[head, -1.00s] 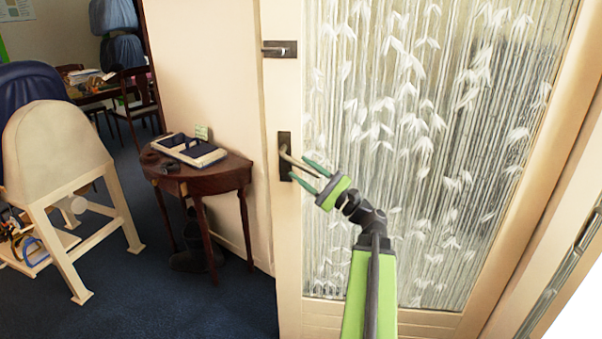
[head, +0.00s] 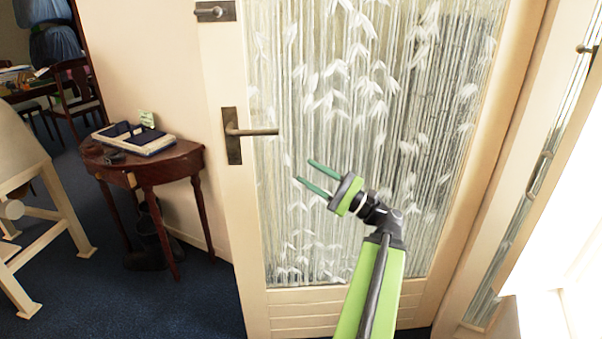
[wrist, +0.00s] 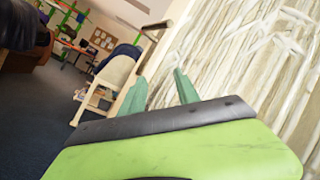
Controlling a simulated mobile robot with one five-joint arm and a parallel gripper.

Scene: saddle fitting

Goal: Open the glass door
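The glass door (head: 365,85) has a cream frame and ribbed glass with a leaf pattern, and fills the middle of the head view. Its lever handle (head: 252,132) sits on a dark plate near the door's left edge and points right, about level. My gripper (head: 304,171) is below and right of the lever, apart from it and in front of the glass. Its two green fingers are spread with nothing between them. The wrist view shows the lever (wrist: 158,25) beyond the open fingers (wrist: 158,84). I cannot tell whether the door is ajar.
A dark latch (head: 215,11) sits higher on the door. A small wooden table (head: 175,165) with a tray of things stands left of the door. A cream chair-like stand (head: 45,205) is farther left. Another glazed panel (head: 530,190) stands at the right. Blue carpet shows between.

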